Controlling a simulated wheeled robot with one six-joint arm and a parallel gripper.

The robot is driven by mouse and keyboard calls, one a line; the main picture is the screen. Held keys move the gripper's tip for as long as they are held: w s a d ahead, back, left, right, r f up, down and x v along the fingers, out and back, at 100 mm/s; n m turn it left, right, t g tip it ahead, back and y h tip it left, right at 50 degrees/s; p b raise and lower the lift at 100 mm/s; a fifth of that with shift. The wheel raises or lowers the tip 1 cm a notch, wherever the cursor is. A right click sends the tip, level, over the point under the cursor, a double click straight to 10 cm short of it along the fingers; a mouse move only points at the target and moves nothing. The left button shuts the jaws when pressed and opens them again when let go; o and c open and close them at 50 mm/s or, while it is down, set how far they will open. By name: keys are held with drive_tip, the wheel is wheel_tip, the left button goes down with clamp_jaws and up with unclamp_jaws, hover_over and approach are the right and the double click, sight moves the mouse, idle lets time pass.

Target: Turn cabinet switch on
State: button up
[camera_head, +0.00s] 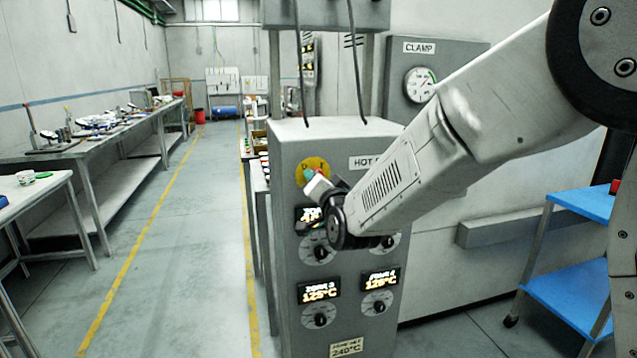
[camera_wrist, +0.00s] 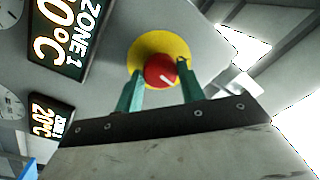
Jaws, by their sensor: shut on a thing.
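The cabinet switch is a red knob (camera_wrist: 160,70) with a small white mark, set on a round yellow plate (camera_wrist: 152,42). The yellow plate (camera_head: 311,163) also shows in the head view, at the upper left of the grey cabinet's front (camera_head: 287,235). My gripper (camera_wrist: 160,72) has its two teal fingers on either side of the red knob and is shut on it. In the head view my gripper (camera_head: 310,177) is at the yellow plate, and the knob is mostly hidden behind it.
Zone displays and black dials fill the cabinet front below the switch, partly hidden by my arm. A pressure gauge (camera_head: 420,84) is on the panel behind. A blue-shelved cart (camera_head: 573,287) stands at right. Workbenches line the left wall, with open floor between.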

drive_tip(key=shift+a+f+m+h, duration=0.1)
drive_tip(key=shift+m+h, duration=0.2)
drive_tip(key=shift+m, duration=3.7)
drive_tip(key=o, duration=1)
drive_tip(key=shift+c, duration=0.2)
drive_tip(key=shift+s, duration=0.15)
drive_tip(key=v, duration=0.7)
drive_tip(key=shift+s, duration=0.3)
